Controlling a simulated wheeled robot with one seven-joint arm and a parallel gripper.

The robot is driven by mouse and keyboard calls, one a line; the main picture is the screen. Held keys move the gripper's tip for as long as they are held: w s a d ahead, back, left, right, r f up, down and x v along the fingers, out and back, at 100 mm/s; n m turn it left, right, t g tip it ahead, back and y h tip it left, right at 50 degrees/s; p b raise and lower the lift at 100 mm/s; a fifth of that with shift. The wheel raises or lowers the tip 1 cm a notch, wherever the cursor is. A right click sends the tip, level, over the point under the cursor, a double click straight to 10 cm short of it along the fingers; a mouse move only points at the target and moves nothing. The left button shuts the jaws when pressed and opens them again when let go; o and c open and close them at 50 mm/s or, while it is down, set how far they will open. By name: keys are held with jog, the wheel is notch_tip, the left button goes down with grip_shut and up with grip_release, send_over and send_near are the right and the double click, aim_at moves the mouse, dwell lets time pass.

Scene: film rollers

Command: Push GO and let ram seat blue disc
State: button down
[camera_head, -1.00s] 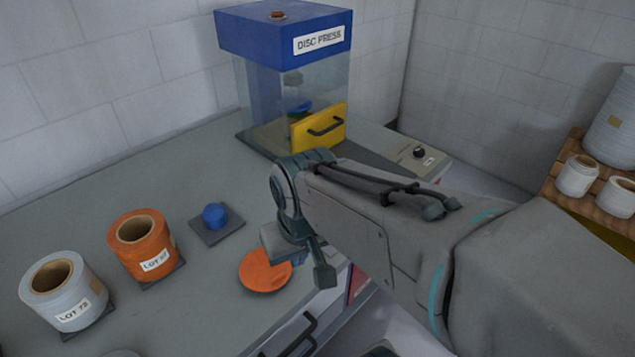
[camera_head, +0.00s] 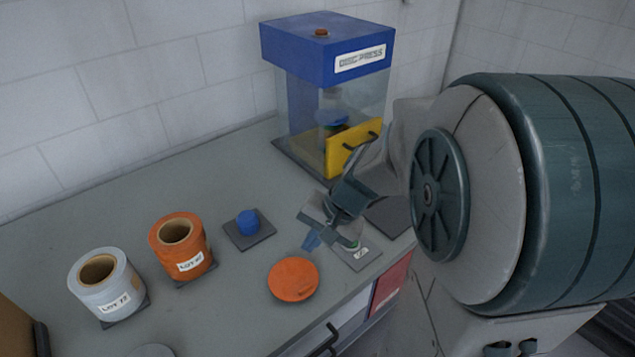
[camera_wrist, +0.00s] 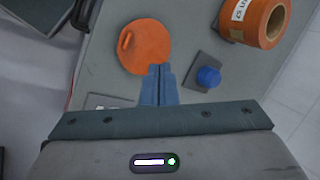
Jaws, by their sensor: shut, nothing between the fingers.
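The disc press (camera_head: 325,45) stands at the back, with a blue top, clear walls and a yellow front door (camera_head: 345,154). Through the wall a blue disc shape (camera_head: 332,117) shows inside; whether it is seated I cannot tell. A small green button (camera_head: 353,244) sits on a grey plate with a white label, unreadable here. My gripper (camera_head: 311,241) is shut and empty, just left of that button and above the counter. In the wrist view its fingertips (camera_wrist: 160,70) are together, pointing toward the orange disc's edge.
An orange disc (camera_head: 293,279) lies near the counter's front edge. A blue knob (camera_head: 247,221) sits on a dark pad. An orange roller (camera_head: 180,246) and a grey roller (camera_head: 105,286) stand at left. The counter left of the press (camera_head: 200,180) is clear.

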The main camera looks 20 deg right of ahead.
jog(key=w+d+f+m+t+p, duration=0.2)
jog(key=w+d+f+m, duration=0.1)
jog(key=w+d+m, duration=0.2)
jog(key=w+d+f+m+t+p, duration=0.3)
jog(key=w+d+m, duration=0.2)
jog(key=d+m, duration=0.3)
jog(key=shift+d+m, duration=0.4)
jog(key=shift+d, duration=0.8)
notch_tip(320, 180, down, 7)
jog(key=b, duration=0.4)
jog(key=shift+f+b, duration=0.85)
jog(key=shift+b, duration=0.45)
jog(key=shift+f, duration=0.1)
jog(key=shift+f+b, duration=0.35)
jog(key=shift+b, duration=0.4)
